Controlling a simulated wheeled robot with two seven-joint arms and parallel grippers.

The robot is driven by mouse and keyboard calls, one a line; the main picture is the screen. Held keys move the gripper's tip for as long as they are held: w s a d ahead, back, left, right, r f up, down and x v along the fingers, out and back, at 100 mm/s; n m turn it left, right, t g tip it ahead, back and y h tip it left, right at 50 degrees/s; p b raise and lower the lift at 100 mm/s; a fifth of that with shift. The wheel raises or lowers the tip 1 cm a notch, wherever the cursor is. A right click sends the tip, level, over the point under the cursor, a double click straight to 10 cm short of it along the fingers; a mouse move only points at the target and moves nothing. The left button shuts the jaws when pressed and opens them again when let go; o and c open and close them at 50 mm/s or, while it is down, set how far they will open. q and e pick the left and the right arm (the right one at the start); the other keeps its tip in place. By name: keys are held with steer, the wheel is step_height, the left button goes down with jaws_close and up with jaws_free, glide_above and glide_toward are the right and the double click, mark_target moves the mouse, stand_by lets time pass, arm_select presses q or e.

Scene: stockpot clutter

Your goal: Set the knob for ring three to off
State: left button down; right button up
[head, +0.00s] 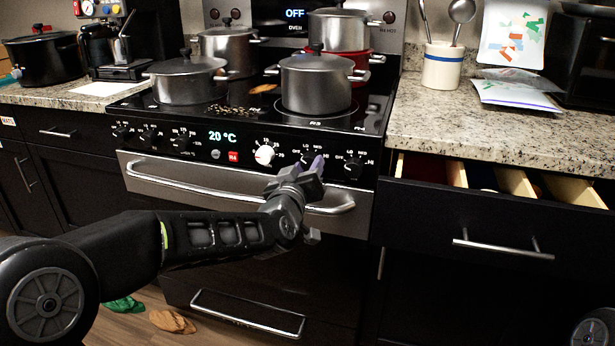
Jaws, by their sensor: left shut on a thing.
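The stove's front panel (200,153) carries a row of black knobs and one white knob (264,155). My left gripper (314,166) reaches up to the panel from below and is shut on the black knob (307,158) second from the right. My fingers and wrist cover part of this knob, so its pointer setting cannot be read. The rightmost black knob (353,167) stands free beside my gripper. Several black knobs, such as this one (150,136), sit at the panel's left. My right gripper is out of view.
Steel pots (316,84) with lids stand on the black cooktop (372,113). The oven handle (190,184) runs just below the panel, behind my left wrist. An open drawer (480,215) juts out at the right. Crumpled cloths (172,321) lie on the floor.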

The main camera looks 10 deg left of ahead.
arm_select(q)
steer(key=shift+n+b, duration=0.55)
steer(key=shift+n, duration=0.35)
steer(key=c, duration=0.9)
jaws_free()
steer(key=s, duration=0.4)
steer(key=s+p, duration=0.1)
steer(key=s, duration=0.2)
steer(key=shift+s+r, duration=0.2)
steer(key=shift+s, duration=0.2)
